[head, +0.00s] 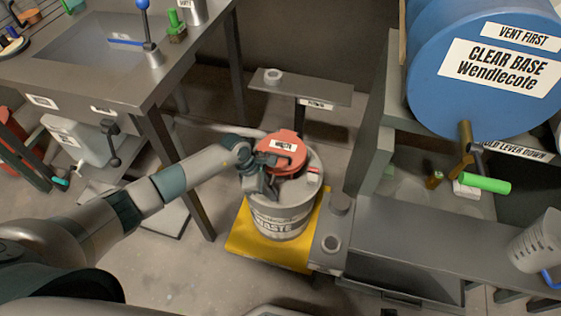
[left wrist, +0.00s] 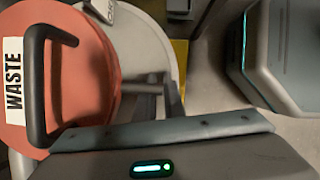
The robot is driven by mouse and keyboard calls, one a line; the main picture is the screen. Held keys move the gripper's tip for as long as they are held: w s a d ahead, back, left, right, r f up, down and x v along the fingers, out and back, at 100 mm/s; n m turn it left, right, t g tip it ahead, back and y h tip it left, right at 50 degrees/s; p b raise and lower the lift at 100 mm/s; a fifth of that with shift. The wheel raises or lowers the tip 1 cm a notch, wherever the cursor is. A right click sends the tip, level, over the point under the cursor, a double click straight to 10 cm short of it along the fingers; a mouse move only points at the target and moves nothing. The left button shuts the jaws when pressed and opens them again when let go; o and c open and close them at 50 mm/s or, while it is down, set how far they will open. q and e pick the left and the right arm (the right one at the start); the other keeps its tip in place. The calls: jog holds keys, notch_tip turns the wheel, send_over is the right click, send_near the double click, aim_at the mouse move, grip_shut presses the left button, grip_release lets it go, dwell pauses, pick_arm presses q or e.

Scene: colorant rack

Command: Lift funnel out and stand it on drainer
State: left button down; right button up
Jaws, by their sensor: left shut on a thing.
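My right gripper is not in view.
The drum stands on a yellow base (head: 250,228). A steel sink bench (head: 110,85) is at the left. A large blue barrel (head: 430,85) and a grey bench (head: 440,235) are at the right.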

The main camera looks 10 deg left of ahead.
aim_at(271, 183)
pick_arm(q)
jog(key=shift+w+r, duration=0.1)
jog(key=shift+r, duration=0.35)
notch_tip(271, 183, up, 8)
jog(key=shift+r, duration=0.55)
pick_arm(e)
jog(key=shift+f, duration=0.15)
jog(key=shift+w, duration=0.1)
